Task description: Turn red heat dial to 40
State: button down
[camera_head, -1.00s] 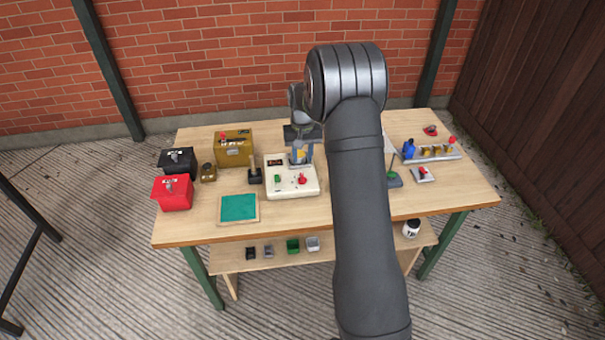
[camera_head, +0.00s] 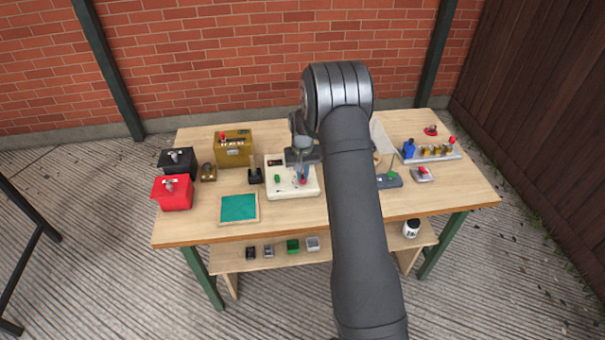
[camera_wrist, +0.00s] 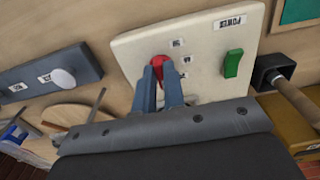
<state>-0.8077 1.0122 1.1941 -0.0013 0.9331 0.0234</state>
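The cream control box (camera_head: 283,191) stands near the middle of the table, and its face (camera_wrist: 135,42) fills the middle of the wrist view. The red heat dial (camera_wrist: 160,61) is on this face, with small labels beside it whose numbers are too small to read. In the head view the dial (camera_head: 302,182) shows at my fingertips. My gripper (camera_wrist: 160,78) points down at the dial, with its two blue-grey fingers on either side of it. The fingers hide part of the dial, and I cannot tell whether they touch it.
A green power switch (camera_wrist: 232,63) sits on the same box, and a black holder (camera_wrist: 272,72) is beside it. A grey box with a round white knob (camera_wrist: 63,78) lies on the other side. Bare table shows around a teal mat (camera_head: 238,207).

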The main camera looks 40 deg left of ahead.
dwell(0.4)
jog(key=n, duration=0.4)
jog(key=shift+w+d+n, duration=0.1)
jog(key=shift+n, duration=0.3)
jog(key=n, duration=0.4)
jog(key=shift+w+n, duration=0.1)
jog(key=shift+n, duration=0.2)
jog(key=n, duration=0.4)
jog(key=shift+w+n, duration=0.15)
jog(key=shift+n, duration=0.15)
jog(key=shift+w+n, duration=0.1)
jog(key=shift+n, duration=1.7)
jog(key=c, duration=1.5)
grip_release()
